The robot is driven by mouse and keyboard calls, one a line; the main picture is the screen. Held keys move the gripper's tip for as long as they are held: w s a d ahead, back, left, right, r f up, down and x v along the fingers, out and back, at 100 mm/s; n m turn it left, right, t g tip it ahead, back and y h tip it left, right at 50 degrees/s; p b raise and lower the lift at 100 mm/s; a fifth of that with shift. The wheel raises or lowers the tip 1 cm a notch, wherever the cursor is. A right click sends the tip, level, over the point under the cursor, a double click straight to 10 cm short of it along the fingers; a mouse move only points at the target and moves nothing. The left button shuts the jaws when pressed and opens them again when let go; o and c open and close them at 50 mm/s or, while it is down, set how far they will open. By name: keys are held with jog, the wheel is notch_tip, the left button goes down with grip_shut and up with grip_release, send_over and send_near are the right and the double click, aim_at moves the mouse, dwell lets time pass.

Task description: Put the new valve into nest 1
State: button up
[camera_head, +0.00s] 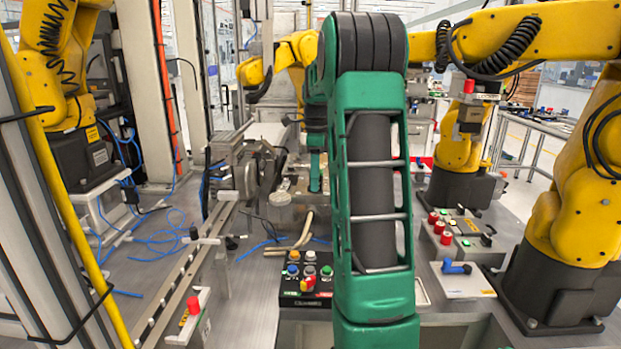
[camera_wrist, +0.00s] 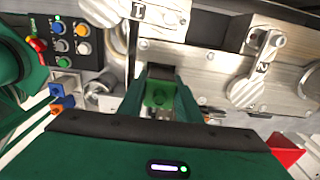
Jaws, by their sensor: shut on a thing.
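My gripper (camera_wrist: 160,98) points at a metal fixture plate (camera_wrist: 190,62) in the wrist view. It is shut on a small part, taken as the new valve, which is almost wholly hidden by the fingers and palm. In the head view my gripper (camera_head: 315,186) is partly hidden by my arm, low over the fixture. The plate carries round metal clamp pieces, one at the right (camera_wrist: 246,92) with a dark mark by it. A blue-handled valve (camera_head: 457,267) lies on a white plate at the right.
A button box (camera_head: 308,278) stands in front of the fixture and shows in the wrist view (camera_wrist: 72,40). Yellow robot arms (camera_head: 575,200) stand at both sides. A rail (camera_head: 185,285), blue hoses (camera_head: 160,240) and a red-knobbed box (camera_head: 455,235) occupy the table.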

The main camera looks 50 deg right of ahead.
jog(key=o, duration=1.2)
notch_tip(320, 180, up, 11)
jog(key=shift+w+f, duration=0.1)
jog(key=shift+a, duration=0.15)
jog(key=s+a+f+n, duration=0.6)
jog(key=s+a+n, duration=0.1)
jog(key=s+a, duration=0.1)
jog(key=s+a+f+n, duration=0.6)
jog(key=s+a+n, duration=0.1)
jog(key=s+a, duration=0.2)
jog(key=s+a+f+n, duration=0.6)
jog(key=s+a+n, duration=0.1)
jog(key=s, duration=0.3)
jog(key=shift+s+a+f+n, duration=0.15)
jog(key=shift+s+a+n, duration=0.2)
jog(key=shift+a, duration=0.3)
